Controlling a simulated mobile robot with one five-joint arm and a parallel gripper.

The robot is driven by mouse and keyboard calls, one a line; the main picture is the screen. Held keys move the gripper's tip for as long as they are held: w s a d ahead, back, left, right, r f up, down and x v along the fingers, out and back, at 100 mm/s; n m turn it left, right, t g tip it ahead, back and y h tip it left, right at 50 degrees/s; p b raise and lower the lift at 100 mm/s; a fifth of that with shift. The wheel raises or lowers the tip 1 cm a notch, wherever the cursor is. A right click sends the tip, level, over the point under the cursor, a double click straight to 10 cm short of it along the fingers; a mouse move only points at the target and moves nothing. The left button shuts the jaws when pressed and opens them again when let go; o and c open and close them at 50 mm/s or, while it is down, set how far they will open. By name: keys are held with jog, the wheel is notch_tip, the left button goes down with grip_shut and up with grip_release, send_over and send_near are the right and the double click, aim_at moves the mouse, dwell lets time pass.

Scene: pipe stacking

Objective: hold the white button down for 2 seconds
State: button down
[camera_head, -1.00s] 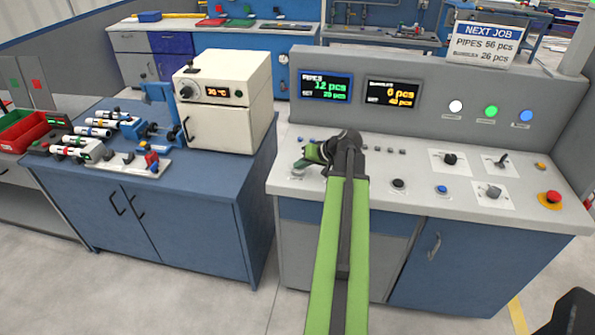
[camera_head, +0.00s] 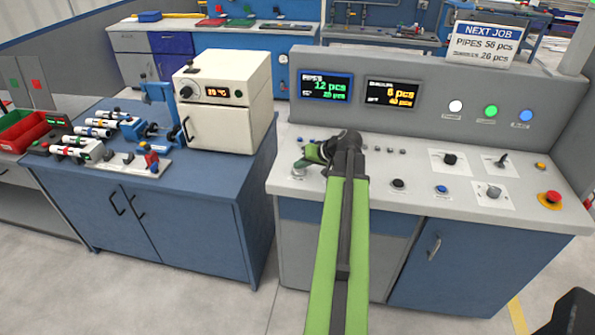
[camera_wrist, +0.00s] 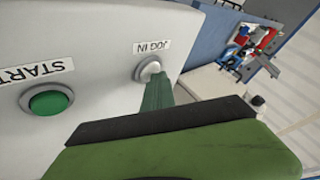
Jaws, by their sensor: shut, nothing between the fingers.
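The white button (camera_wrist: 148,68) sits on the panel beside a label reading "JOG IN" in the wrist view. I cannot tell how far the button is pressed.
A green button (camera_wrist: 48,100) labelled "START" lies beside the white one. Several knobs, switches and a red emergency stop (camera_head: 550,198) are on the console's right. White (camera_head: 456,106), green and blue round lights are on the upright panel. A cream oven (camera_head: 225,100) stands left.

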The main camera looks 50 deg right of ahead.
aim_at(301, 171)
jog(key=shift+r+p, duration=0.8)
notch_tip(301, 171, up, 5)
jog(key=p, duration=0.5)
jog(key=shift+r, duration=0.1)
dwell(0.5)
